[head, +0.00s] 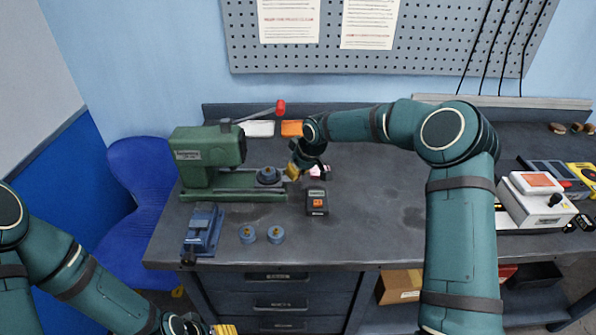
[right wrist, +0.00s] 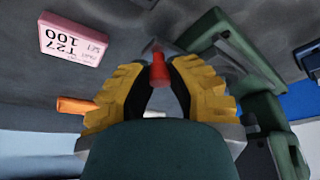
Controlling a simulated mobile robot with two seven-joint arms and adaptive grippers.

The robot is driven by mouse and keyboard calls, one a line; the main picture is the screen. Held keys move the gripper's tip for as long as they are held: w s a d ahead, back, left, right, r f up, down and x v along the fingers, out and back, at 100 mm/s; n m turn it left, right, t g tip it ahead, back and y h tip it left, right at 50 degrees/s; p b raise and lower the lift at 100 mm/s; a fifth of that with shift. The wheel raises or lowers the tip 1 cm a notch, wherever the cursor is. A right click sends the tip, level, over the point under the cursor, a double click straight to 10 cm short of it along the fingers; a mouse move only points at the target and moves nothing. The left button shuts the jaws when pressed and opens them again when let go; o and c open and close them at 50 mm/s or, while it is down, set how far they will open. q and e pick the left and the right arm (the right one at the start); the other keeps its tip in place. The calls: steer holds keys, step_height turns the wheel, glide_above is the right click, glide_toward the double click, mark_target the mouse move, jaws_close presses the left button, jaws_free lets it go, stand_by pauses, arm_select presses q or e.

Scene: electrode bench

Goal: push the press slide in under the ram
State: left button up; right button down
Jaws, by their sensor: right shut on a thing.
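The green press (head: 205,155) stands at the left of the bench, its head overhanging a green base. A round blue-grey die (head: 268,174) sits on the slide at the right part of the base, to the right of the press head and not under it. The ram itself is hard to make out. My right gripper (head: 294,172) is at the slide's right end. In the right wrist view its yellow fingers are shut on a red handle (right wrist: 160,72). My left gripper (head: 222,329) is low at the bottom edge, partly cut off, away from the press.
The press lever has a red knob (head: 280,107). A dark device (head: 317,203) stands just right of the base, and a pink block (right wrist: 73,39) lies near the right gripper. A blue vise (head: 202,232) and two round dies (head: 262,235) are in front.

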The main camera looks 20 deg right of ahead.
mark_target(262, 171)
steer(key=w+a, duration=0.1)
steer(key=a, duration=0.5)
steer(key=w+a+b, duration=0.1)
steer(key=a, duration=0.2)
steer(key=shift+w+a, duration=0.3)
steer(key=shift+w, duration=0.05)
steer(key=shift+a, duration=0.15)
steer(key=c, duration=0.8)
jaws_free()
steer(key=shift+w+a, duration=0.1)
steer(key=shift+a, duration=0.1)
steer(key=shift+c, duration=0.2)
steer(key=shift+d, duration=0.15)
steer(key=v, duration=1.2)
